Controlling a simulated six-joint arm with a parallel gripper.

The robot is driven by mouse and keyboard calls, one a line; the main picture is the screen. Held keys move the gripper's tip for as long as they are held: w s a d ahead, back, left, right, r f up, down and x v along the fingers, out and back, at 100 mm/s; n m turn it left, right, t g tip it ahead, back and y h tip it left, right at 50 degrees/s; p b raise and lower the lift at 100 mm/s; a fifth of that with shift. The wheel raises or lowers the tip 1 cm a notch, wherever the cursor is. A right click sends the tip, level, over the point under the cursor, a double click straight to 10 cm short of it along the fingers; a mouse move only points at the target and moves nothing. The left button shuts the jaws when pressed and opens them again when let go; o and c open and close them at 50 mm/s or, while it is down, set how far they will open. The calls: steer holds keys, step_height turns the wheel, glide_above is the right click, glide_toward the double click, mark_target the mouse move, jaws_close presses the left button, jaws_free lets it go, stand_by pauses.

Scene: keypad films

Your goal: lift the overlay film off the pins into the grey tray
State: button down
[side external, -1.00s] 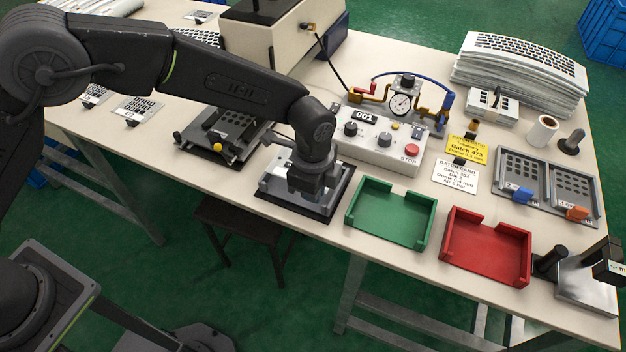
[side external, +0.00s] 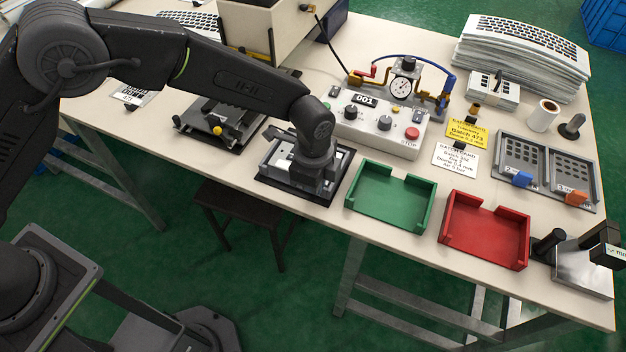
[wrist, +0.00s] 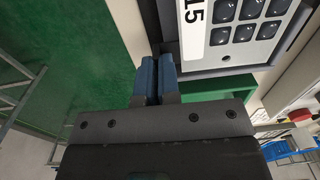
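The keypad overlay film (wrist: 203,50), with a white border, "15" and dark key shapes, shows in the wrist view, partly cut off by the frame. It lies over a dark fixture (side external: 268,187), which my arm partly hides in the side view. My gripper (wrist: 157,68) is low at the fixture, its blue fingertips beside the film's near left corner. The fingertips are almost together with a thin dark gap; I cannot tell whether a film edge is between them. The pins are not discernible. A grey two-bay holder (side external: 546,193) stands at the right; I see no plain grey tray.
A green tray (side external: 384,239) stands close right of the fixture, with a red tray (side external: 487,262) beyond. A control box (side external: 375,143) with knobs and a gauge stands behind. Another dark fixture (side external: 190,124) is on the left. The table's front edge is near.

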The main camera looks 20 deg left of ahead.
mark_target(310, 198)
steer(key=shift+s+a+f, duration=0.15)
steer(key=shift+f, duration=0.75)
steer(key=shift+s+a+f, duration=0.15)
steer(key=shift+f, duration=0.75)
steer(key=c, duration=1.4)
jaws_free()
steer(key=shift+c, duration=0.2)
steer(key=shift+o, duration=0.7)
step_height(310, 198, up, 15)
steer(key=shift+w+r, duration=0.15)
steer(key=shift+w, duration=0.15)
steer(key=s+a+n, duration=0.1)
steer(key=a+n, duration=1.4)
steer(key=a, duration=1.3)
steer(key=shift+s+r+n, duration=0.2)
steer(key=shift+s+n, duration=0.1)
